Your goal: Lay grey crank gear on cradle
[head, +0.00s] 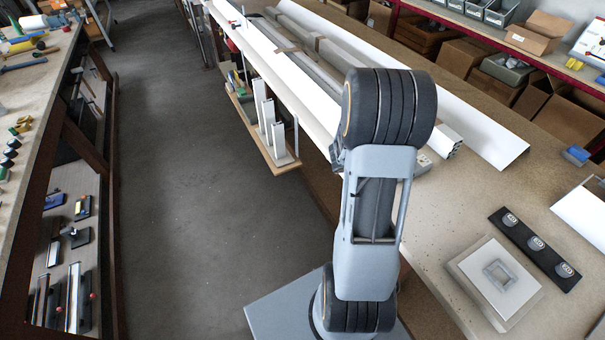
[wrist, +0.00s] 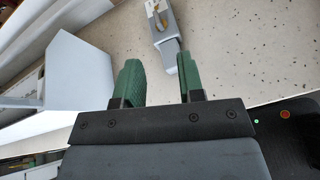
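A grey elongated piece with a brass-coloured part (wrist: 163,22), which looks like the crank gear, lies on the speckled bench top in the wrist view. Its narrow end points toward my gripper. My gripper (wrist: 159,72) has two green fingers, apart with nothing between them; the grey piece lies beyond the fingertips. My gripper is hidden behind my arm in the head view. A pale square plate with a raised grey square frame (head: 489,268), possibly the cradle, lies at the lower right of the head view. The frame's middle looks empty.
A black strip with three round grey pads (head: 521,231) lies beside the plate. Long white profiles (head: 465,118) run along the bench. A pale block-like profile (wrist: 78,68) stands left of my fingers. A blue item (head: 576,155) is at the right. Bench between is mostly clear.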

